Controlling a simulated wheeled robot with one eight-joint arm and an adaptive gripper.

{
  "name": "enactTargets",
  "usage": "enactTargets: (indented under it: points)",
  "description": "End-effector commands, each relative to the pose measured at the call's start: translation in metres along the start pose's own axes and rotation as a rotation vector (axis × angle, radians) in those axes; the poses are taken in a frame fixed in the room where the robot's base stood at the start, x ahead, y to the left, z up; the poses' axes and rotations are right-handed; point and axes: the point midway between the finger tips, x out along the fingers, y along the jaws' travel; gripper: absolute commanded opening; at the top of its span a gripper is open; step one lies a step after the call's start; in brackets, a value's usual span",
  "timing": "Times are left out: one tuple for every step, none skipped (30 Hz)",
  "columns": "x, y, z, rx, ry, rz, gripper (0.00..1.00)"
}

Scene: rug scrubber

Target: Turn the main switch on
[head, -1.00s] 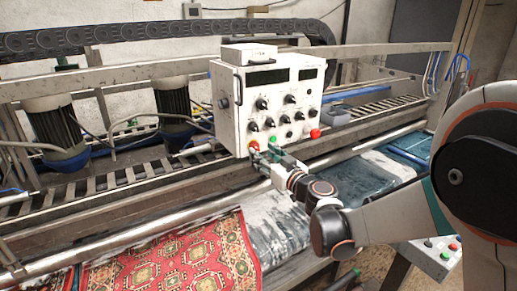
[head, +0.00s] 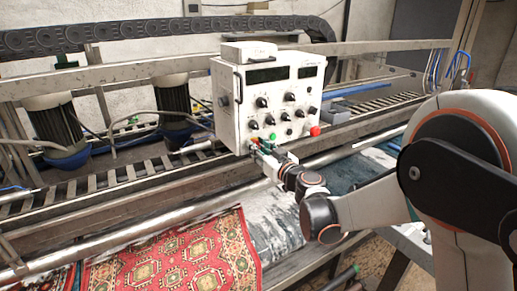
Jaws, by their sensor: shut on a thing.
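The white control box (head: 279,96) stands on the machine's frame, its front full of knobs and buttons. The main switch (head: 254,140) seems to be the orange-red control at the lower left of this front; my fingers hide most of it. My gripper (head: 259,150) reaches the box's lower left front from below right. It is shut on the main switch. The switch's exact position cannot be made out.
A green button (head: 273,136) sits just right of my fingers, and a red mushroom button (head: 315,131) farther right. Several black knobs fill the panel above. A metal roller (head: 190,212) and a red patterned rug (head: 180,252) lie below.

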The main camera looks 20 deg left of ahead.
Motion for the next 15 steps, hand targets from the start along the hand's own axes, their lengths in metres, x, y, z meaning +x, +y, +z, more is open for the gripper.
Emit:
enactTargets:
  points:
    - [-0.0001, 0.0001, 0.0000, 0.002, 0.000, 0.000, 0.03]
    - [-0.0001, 0.0001, 0.0001, 0.004, 0.000, 0.000, 0.03]
    - [-0.0001, 0.0001, 0.0003, 0.008, 0.000, 0.000, 0.03]
    - [-0.0001, 0.0001, 0.0004, 0.013, 0.000, 0.000, 0.03]
    - [-0.0002, 0.0000, 0.0006, 0.018, 0.000, 0.000, 0.03]
    - [-0.0002, 0.0000, 0.0008, 0.028, 0.000, 0.000, 0.03]
    - [-0.0003, 0.0000, 0.0010, 0.038, 0.000, 0.000, 0.03]
    - [-0.0003, -0.0001, 0.0013, 0.049, 0.000, 0.000, 0.03]
    - [-0.0004, -0.0001, 0.0016, 0.067, 0.000, 0.000, 0.03]
    - [-0.0003, -0.0001, 0.0019, 0.083, 0.000, 0.000, 0.03]
    - [-0.0002, -0.0001, 0.0022, 0.099, 0.000, 0.000, 0.03]
    - [-0.0001, -0.0001, 0.0024, 0.124, 0.000, 0.000, 0.03]
    - [0.0000, -0.0001, 0.0026, 0.146, 0.000, 0.000, 0.03]
    - [-0.0001, -0.0002, 0.0028, 0.168, 0.000, 0.000, 0.03]
    - [-0.0003, -0.0003, 0.0030, 0.200, 0.000, 0.000, 0.03]
